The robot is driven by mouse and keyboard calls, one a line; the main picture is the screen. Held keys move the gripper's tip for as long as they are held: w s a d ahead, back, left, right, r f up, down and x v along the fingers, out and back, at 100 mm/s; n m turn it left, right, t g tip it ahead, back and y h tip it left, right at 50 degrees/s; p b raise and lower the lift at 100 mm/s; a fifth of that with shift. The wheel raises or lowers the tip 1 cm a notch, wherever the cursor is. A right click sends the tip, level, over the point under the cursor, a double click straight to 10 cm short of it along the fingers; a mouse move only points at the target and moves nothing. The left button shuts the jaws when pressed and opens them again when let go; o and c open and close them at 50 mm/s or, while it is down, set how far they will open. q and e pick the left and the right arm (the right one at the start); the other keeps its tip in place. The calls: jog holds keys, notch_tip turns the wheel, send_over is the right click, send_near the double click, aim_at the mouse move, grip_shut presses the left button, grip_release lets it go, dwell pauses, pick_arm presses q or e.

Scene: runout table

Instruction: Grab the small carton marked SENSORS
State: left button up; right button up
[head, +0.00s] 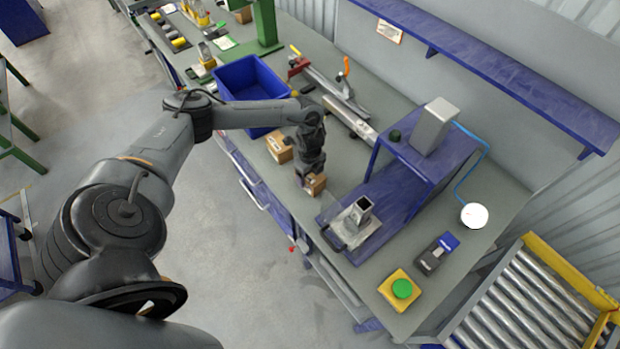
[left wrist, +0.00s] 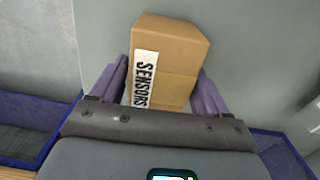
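The small brown carton marked SENSORS (left wrist: 168,58) fills the middle of the left wrist view, its white label along its left side. The two purple fingers of my left gripper (left wrist: 163,90) stand on either side of it, very close to its sides. I cannot tell whether they press on it. In the head view my left gripper (head: 312,170) points down at a small brown carton (head: 316,185) near the table's front edge. The gripper hides part of this carton. My right gripper is not in view.
Another brown carton (head: 279,147) lies just left of the gripper in the head view. A blue bin (head: 250,80) stands behind it. A purple stand (head: 425,160) with a grey block is to the right. A metal rail (head: 335,92) lies behind.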

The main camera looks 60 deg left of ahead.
pick_arm(q)
jog(key=c, duration=0.7)
jog(key=shift+r, duration=0.1)
jog(key=shift+c, duration=0.2)
